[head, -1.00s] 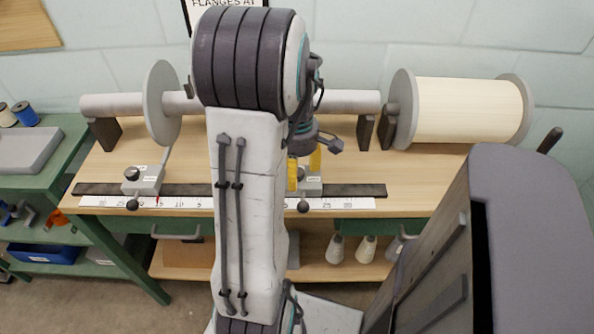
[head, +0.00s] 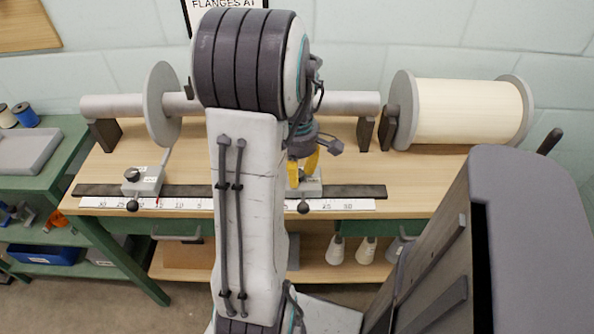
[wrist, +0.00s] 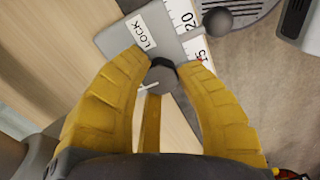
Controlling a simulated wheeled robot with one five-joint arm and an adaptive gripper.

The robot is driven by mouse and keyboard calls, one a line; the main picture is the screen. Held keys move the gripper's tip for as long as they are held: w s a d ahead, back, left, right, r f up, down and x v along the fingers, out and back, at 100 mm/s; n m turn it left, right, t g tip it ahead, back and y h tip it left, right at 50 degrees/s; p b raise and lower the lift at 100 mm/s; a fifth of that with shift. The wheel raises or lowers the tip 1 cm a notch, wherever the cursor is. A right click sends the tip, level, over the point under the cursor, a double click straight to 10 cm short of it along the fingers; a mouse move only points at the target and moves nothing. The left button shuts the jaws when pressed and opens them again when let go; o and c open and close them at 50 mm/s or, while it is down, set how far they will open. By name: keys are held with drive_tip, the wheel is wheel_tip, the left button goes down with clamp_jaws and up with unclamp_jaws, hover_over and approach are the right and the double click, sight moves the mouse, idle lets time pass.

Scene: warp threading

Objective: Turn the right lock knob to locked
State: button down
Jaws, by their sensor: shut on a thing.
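The right lock knob (wrist: 162,78) is a dark round knob with a white pointer mark, on a grey block (wrist: 150,38) with a LOCK label. In the wrist view its mark points left, away from the label. The yellow fingers of my gripper (wrist: 165,80) close around the knob from both sides. In the head view my gripper (head: 303,170) is down over the right block (head: 312,189) and hides the knob.
The block sits on a dark rail (head: 355,191) along the bench front, above a white scale (head: 340,204). A black ball handle (head: 304,207) projects in front. A similar left block (head: 145,181) carries its own knob. A cream-wound beam (head: 468,110) stands behind right.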

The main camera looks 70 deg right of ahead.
drive_tip(key=shift+m, duration=0.4)
drive_tip(key=m, duration=0.3)
drive_tip(key=shift+f+m, duration=0.1)
drive_tip(key=shift+m, duration=0.3)
drive_tip(key=m, duration=0.4)
drive_tip(key=shift+a+m, duration=0.1)
drive_tip(key=shift+m, duration=0.2)
drive_tip(key=m, duration=0.4)
drive_tip(key=shift+m, duration=2.5)
drive_tip(key=c, duration=0.8)
unclamp_jaws()
drive_tip(key=shift+c, duration=0.2)
